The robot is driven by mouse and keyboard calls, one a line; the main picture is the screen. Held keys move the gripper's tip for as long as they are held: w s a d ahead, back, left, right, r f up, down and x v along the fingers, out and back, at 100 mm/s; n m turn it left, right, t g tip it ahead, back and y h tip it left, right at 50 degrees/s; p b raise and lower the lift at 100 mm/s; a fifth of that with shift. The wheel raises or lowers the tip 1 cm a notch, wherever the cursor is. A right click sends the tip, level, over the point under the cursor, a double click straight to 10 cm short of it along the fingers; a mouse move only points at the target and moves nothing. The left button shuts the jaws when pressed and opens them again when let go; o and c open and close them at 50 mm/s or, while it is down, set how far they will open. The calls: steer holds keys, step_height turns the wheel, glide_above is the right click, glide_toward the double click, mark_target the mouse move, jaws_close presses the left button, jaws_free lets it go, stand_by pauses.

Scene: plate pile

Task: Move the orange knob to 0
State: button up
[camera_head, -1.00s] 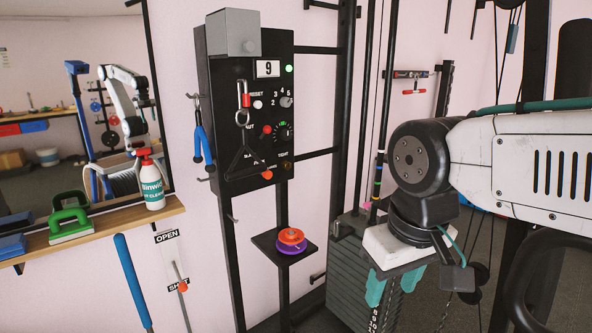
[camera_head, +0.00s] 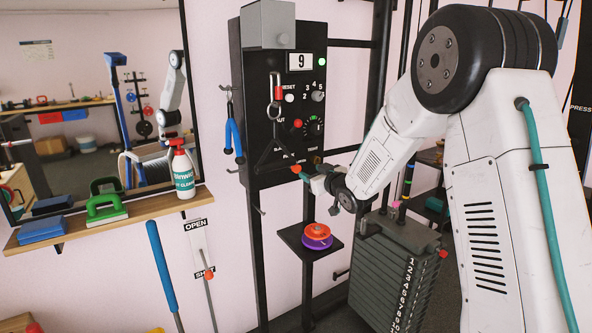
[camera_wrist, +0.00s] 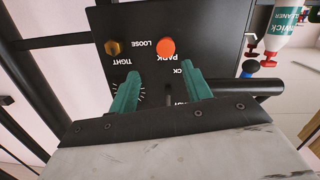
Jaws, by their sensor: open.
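A round orange knob (camera_head: 296,168) sits low on the black wall panel (camera_head: 262,120). In the wrist view the orange knob (camera_wrist: 166,49) is beside upside-down lettering that seems to read PARK. My gripper (camera_head: 312,178) is at the panel's lower right edge, close to this knob. Its teal fingers are spread in the wrist view (camera_wrist: 160,70), with nothing between them; the knob appears just beyond the fingertips. Another orange-red knob (camera_head: 297,123) is higher on the panel, beside a dial (camera_head: 315,125). The panel's display (camera_head: 299,61) reads 9.
A brass knob (camera_wrist: 114,48) is beside the orange one. A hanging black triangle handle (camera_head: 272,150) and blue-handled tool (camera_head: 233,135) are left of my gripper. A small shelf (camera_head: 291,236) with orange and purple discs is below, and a weight stack (camera_head: 390,280) at lower right.

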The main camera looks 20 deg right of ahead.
mark_target(297, 170)
steer(key=shift+n+t+y, duration=0.3)
steer(key=shift+t+y, duration=0.1)
steer(key=shift+y, duration=0.4)
steer(key=x, duration=0.3)
steer(key=f+x, duration=0.1)
steer(key=x, duration=0.5)
steer(key=shift+w+a+f, duration=0.1)
steer(key=shift+a+f, duration=0.15)
steer(key=shift+f, duration=0.15)
jaws_close()
steer(key=shift+v, duration=0.9)
steer(key=shift+s, duration=0.35)
steer(key=shift+d, duration=0.2)
jaws_free()
